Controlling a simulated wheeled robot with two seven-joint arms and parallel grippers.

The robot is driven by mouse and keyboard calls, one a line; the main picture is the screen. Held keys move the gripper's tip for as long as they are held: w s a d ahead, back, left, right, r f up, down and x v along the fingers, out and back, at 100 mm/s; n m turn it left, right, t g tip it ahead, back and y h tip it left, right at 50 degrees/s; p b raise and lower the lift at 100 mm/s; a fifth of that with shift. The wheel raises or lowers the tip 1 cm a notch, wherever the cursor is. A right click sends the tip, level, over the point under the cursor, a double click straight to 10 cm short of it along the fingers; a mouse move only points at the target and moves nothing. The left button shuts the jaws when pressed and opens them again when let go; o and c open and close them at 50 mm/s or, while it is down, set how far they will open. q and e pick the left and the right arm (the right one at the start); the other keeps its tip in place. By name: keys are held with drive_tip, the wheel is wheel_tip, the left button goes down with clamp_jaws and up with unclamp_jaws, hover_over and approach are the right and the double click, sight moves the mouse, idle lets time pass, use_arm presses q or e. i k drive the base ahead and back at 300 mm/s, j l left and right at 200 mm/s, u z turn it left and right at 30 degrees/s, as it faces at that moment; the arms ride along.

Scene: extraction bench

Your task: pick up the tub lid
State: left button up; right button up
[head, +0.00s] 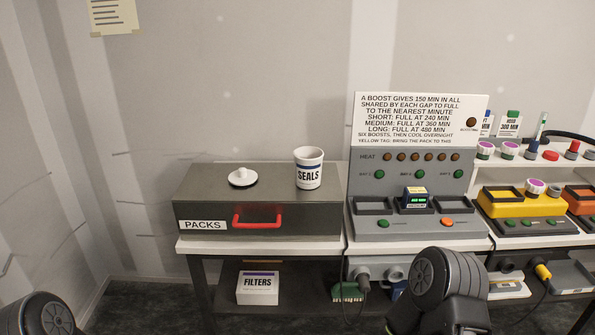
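Dark parts of my two arms show at the bottom left corner and at the bottom right of centre. Neither gripper's fingers show, and nothing of mine touches the lid or the tub.
The PACKS box has a red front handle (257,222). A grey charger (410,195) with an instruction sign stands close on its right, then yellow (510,207) and orange units. A FILTERS box (258,288) sits on the lower shelf. The box top around the lid is clear.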

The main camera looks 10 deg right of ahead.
sight(243, 177)
drive_tip(key=i+l+u, duration=0.15)
drive_tip(key=i+u, duration=0.3)
drive_tip(key=i+l+u, duration=0.2)
drive_tip(key=u, duration=0.25)
